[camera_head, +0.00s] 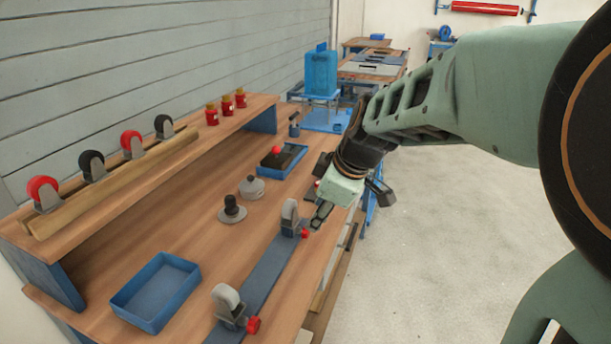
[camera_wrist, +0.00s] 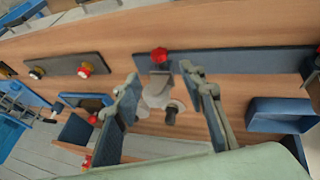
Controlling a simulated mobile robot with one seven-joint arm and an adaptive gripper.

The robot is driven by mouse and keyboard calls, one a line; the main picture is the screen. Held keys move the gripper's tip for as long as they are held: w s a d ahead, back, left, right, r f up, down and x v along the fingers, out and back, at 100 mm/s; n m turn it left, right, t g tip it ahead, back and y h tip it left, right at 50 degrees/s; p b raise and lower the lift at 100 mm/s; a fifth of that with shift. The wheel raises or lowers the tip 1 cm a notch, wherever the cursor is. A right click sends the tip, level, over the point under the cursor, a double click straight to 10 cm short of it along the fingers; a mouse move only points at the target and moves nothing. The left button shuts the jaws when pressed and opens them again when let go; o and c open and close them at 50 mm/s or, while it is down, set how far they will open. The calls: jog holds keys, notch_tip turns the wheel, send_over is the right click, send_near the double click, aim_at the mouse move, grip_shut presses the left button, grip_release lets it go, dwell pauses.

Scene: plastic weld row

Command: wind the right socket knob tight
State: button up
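A blue-grey rail (camera_head: 262,278) lies along the bench front and bears two grey upright sockets, each with a red knob. The farther socket (camera_head: 289,212) has its red knob (camera_head: 305,233), the more rightward in the head view, just below my gripper (camera_head: 320,214). The nearer socket (camera_head: 226,299) has a red knob (camera_head: 254,325) too. In the wrist view my gripper (camera_wrist: 160,74) is open, its fingers wide apart. The farther socket's red knob (camera_wrist: 159,55) shows between and beyond the fingertips, with a visible gap on both sides.
A blue tray (camera_head: 155,292), a black-knobbed round piece (camera_head: 232,211) and a grey domed piece (camera_head: 252,187) stand behind the rail. A blue tray with a red ball (camera_head: 277,150) is farther off. A raised shelf (camera_head: 150,178) carries wheeled pieces and red jars. Open floor lies right.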

aim_at(306, 232)
jog(key=b+x, duration=0.1)
jog(key=x, duration=0.8)
jog(key=shift+w+f+b, duration=0.1)
jog(key=shift+f+b, duration=0.2)
grip_shut()
jog(key=shift+r+p, duration=0.15)
jog(key=shift+p, duration=0.25)
